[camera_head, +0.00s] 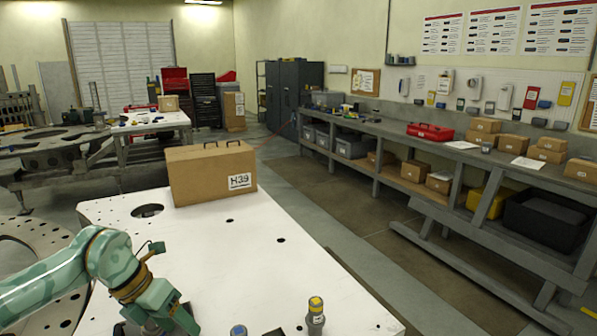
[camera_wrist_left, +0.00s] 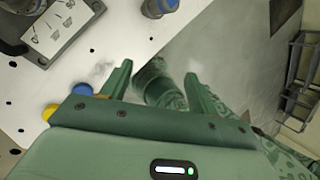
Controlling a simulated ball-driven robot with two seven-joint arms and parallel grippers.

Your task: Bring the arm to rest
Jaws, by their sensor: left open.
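My left arm comes in from the left in the head view, green with a mottled pattern. Its gripper (camera_head: 180,318) hangs low over the near left part of the white plate (camera_head: 270,260), near the picture's bottom edge. In the left wrist view the two green fingers (camera_wrist_left: 158,80) stand wide apart. Nothing is held between them; part of a green patterned arm of mine shows in the gap behind. My right gripper is not in view.
A brown case (camera_head: 205,175) marked H39 stands on the plate's far end. A grey cylinder with a yellow top (camera_head: 316,312) and a blue-topped one (camera_head: 238,330) stand right of the gripper. A labelled dark block (camera_wrist_left: 55,32) shows in the wrist view. The plate's middle is clear.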

